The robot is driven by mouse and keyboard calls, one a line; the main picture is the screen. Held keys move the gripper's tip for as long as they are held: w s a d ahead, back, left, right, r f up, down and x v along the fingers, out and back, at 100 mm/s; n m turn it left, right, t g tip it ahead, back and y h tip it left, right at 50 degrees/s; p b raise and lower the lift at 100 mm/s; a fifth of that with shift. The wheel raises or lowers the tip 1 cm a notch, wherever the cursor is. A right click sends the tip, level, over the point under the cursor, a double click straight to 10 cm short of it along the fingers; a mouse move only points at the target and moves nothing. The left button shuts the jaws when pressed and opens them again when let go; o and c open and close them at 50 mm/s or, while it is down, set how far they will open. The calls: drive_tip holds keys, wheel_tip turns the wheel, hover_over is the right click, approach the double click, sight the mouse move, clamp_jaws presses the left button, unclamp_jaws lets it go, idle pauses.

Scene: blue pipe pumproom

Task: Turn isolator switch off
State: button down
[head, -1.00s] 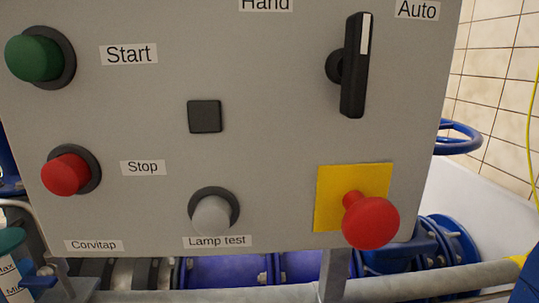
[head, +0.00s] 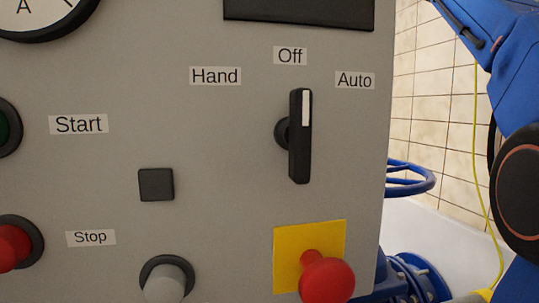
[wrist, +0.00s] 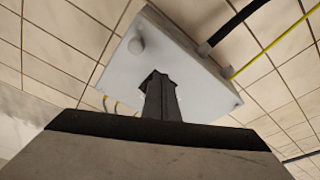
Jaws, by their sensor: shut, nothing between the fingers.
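No part in view is labelled as an isolator switch. In the head view a black rotary selector (head: 300,137) with a white mark stands upright on the grey panel, below the Off label (head: 290,56) and between Hand and Auto. In the wrist view my gripper (wrist: 162,85) is shut and empty. I cannot tell whether the fingers touch the box. The gripper is outside the head view.
The grey control panel (head: 215,140) also bears a red mushroom button (head: 327,281) on a yellow plate. A blue handwheel (head: 410,178) and blue pipework stand behind its right edge. A yellow cable (wrist: 270,45) and a black cable (wrist: 238,22) run by the pale box.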

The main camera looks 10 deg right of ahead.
drive_tip(key=v, duration=0.3)
drive_tip(key=r+v, duration=0.1)
drive_tip(key=v, duration=0.1)
drive_tip(key=shift+w+a, duration=0.25)
drive_tip(key=shift+a, duration=0.25)
drive_tip(key=d, duration=0.6)
drive_tip(key=shift+w+f, duration=0.2)
drive_tip(key=shift+w, duration=0.05)
idle(0.3)
drive_tip(key=shift+w+r, duration=0.3)
drive_tip(key=shift+r, duration=0.25)
idle(1.1)
drive_tip(key=shift+s, duration=0.1)
idle(0.5)
drive_tip(key=shift+s, duration=0.1)
idle(0.3)
